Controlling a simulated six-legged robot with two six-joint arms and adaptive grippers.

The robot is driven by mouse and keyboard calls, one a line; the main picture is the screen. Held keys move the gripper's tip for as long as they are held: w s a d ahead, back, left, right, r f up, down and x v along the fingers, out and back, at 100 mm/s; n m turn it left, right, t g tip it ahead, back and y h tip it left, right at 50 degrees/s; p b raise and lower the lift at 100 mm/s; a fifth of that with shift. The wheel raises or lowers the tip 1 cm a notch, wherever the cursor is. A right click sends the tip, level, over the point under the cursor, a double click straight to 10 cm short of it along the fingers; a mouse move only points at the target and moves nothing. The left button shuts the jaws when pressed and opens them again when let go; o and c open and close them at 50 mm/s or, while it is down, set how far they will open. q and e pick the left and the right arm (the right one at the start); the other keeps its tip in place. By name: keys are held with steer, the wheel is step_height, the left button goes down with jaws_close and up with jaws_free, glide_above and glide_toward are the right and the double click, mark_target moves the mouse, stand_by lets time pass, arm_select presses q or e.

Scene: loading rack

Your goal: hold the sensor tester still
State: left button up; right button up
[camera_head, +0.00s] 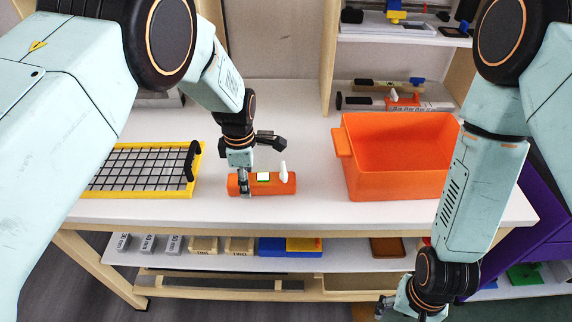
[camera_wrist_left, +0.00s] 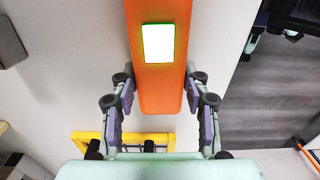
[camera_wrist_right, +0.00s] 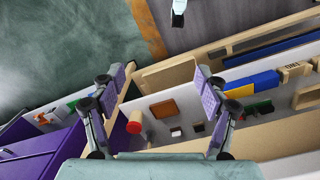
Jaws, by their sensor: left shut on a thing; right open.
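The sensor tester is an orange bar (camera_head: 259,184) lying on the white table, with a small pale screen edged in green and a white piece near its right end. My left gripper (camera_head: 244,184) is shut on it toward its left end. In the left wrist view the fingers (camera_wrist_left: 160,100) flank the orange tester (camera_wrist_left: 160,15), and its lit screen (camera_wrist_left: 158,43) faces the camera. My right gripper (camera_wrist_right: 160,95) is open and empty. In the head view it hangs low at the bottom right, in front of the table.
A yellow-framed grid tray (camera_head: 140,193) lies left of the tester. An orange bin (camera_head: 400,186) stands to its right. Shelves below the table hold grey, tan, blue and yellow blocks (camera_head: 272,247). A purple cabinet (camera_head: 530,230) stands at the right.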

steer(key=w+a+r+m+y, duration=0.1)
steer(key=w+r+m, duration=0.25)
steer(key=w, duration=0.35)
steer(key=w+a+r+m, duration=0.1)
steer(key=w+r+m, duration=0.25)
steer(key=w, duration=0.25)
step_height(320, 180, up, 16)
steer(key=m+y, duration=0.4)
steer(key=m, duration=0.1)
glide_above(284, 169)
steer(key=d, duration=0.5)
steer(key=x, duration=1.1)
steer(key=shift+w, duration=0.4)
steer(key=c, duration=1.2)
